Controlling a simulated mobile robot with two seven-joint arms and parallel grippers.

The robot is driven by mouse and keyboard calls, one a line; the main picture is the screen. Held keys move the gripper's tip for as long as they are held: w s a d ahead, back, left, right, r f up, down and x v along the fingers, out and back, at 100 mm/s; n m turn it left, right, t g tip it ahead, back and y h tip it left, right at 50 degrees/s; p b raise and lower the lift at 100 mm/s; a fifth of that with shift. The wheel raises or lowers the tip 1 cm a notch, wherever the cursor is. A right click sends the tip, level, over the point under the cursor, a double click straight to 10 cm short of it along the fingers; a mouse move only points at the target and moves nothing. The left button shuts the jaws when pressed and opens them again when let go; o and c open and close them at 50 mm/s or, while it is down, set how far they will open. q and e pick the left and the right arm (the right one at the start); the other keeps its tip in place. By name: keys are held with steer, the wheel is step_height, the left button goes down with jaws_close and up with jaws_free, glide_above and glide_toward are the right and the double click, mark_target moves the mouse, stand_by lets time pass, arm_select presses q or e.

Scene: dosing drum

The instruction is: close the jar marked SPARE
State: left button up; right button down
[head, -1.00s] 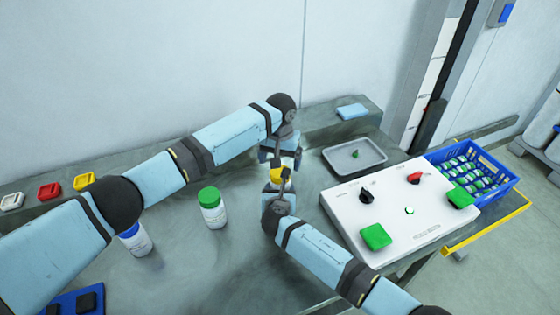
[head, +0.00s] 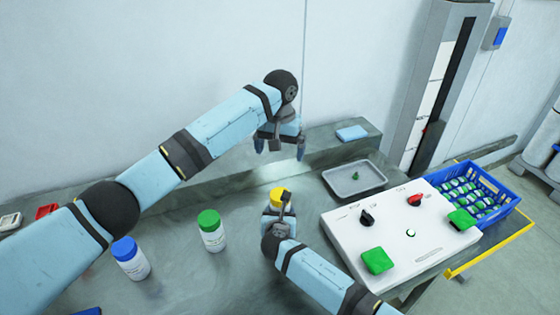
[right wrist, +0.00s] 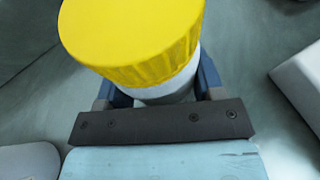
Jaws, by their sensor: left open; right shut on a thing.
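A white jar with a yellow lid (head: 277,195) stands on the bench, and its body is mostly hidden by my right gripper (head: 278,208). In the right wrist view the yellow lid (right wrist: 135,40) sits on top of the white jar body (right wrist: 168,92), between the fingers of my shut right gripper. I cannot tell how tightly the lid is seated, and no marking on this jar is readable. My left gripper (head: 280,152) is open and empty, above and apart from the yellow lid, with its fingers pointing down.
A green-lidded jar (head: 211,231) and a blue-lidded jar (head: 130,258) stand to the left. A white control panel (head: 393,232) with knobs and green buttons is on the right, a grey tray (head: 340,190) behind it. A blue crate (head: 492,212) holds several green-lidded jars.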

stand_by(0.3)
steer(key=shift+c, duration=0.8)
jaws_free()
steer(key=v, duration=1.3)
steer(key=shift+s, duration=0.4)
